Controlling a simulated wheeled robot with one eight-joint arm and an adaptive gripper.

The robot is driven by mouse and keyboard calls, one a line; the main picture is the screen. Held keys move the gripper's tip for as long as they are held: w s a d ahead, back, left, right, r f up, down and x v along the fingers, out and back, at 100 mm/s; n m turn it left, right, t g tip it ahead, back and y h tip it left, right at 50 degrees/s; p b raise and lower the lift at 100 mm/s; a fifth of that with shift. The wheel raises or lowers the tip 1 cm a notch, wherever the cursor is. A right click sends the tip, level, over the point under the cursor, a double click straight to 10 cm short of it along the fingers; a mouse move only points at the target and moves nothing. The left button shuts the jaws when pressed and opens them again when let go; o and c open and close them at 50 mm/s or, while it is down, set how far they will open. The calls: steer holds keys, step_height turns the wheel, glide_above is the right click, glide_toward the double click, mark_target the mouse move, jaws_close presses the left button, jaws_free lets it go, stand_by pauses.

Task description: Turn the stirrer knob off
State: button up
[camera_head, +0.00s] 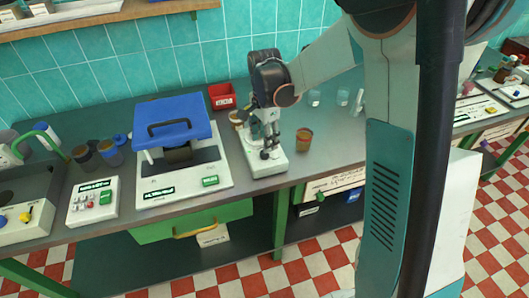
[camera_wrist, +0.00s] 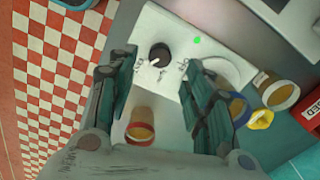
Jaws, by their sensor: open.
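The stirrer (camera_head: 262,163) is a white, flat-topped device on the grey bench in the head view. In the wrist view its white panel (camera_wrist: 222,28) carries a round black knob (camera_wrist: 160,52) with a white pointer line. A small bright green light (camera_wrist: 197,40) shows beside the knob. My gripper (camera_wrist: 158,58) is open, its dark green fingers on either side of the knob in that picture, with nothing between them. In the head view my gripper (camera_head: 268,140) is over the stirrer's front end and hides part of it. I cannot tell whether the fingers touch the knob.
An amber jar (camera_head: 304,138) stands close right of the stirrer. A red box (camera_head: 222,96) sits behind it. A white device with a blue lid (camera_head: 172,120) is to the left. Small glass vessels (camera_head: 342,97) stand at the back right. Bare bench lies right of the jar.

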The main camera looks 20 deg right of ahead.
steer(key=shift+f+b, duration=0.65)
steer(key=shift+f, duration=2.1)
steer(key=shift+c, duration=0.5)
steer(key=c, duration=1)
